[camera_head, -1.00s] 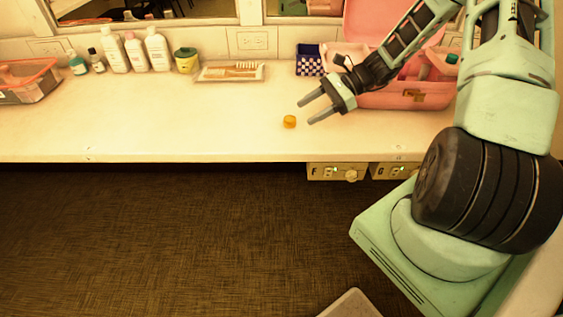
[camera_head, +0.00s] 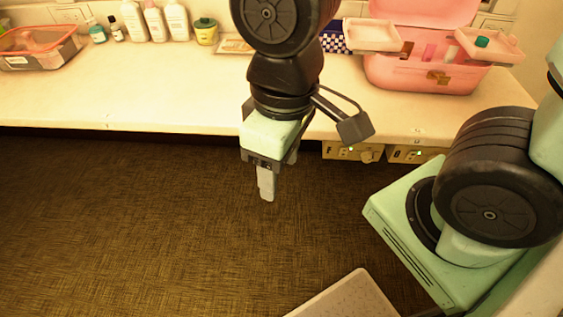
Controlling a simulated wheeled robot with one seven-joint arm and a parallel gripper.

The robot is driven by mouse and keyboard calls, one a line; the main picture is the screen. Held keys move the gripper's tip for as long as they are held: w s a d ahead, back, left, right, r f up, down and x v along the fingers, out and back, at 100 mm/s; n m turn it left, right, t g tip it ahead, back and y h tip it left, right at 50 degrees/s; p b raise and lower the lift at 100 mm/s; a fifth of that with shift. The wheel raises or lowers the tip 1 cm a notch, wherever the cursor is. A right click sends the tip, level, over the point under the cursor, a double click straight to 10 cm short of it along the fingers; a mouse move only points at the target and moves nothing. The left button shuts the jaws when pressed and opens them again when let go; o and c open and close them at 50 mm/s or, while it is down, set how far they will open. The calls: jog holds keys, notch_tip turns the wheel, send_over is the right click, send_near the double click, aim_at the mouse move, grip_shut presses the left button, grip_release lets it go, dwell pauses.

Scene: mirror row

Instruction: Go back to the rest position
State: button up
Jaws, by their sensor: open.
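My gripper (camera_head: 266,184) hangs pointing down in front of the counter's front edge, over the dark floor. Its fingers are seen nearly edge-on, one mostly behind the other. They are open, and nothing shows between them. My arm rises above the gripper and covers the middle of the counter (camera_head: 150,95). The small orange item that stood near the counter's front is not visible now.
An open pink case (camera_head: 420,78) with raised trays stands at the counter's back right, beside a blue checkered box (camera_head: 332,38). Drawer-like control boxes (camera_head: 352,152) hang under the edge.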

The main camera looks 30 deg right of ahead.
jog(key=shift+s+r+n, duration=0.1)
jog(key=shift+s+n, duration=0.15)
jog(key=shift+n, duration=0.05)
notch_tip(320, 180, up, 4)
jog(key=p, duration=0.4)
jog(key=shift+a+r, duration=0.1)
jog(key=shift+r, duration=0.05)
dwell(0.6)
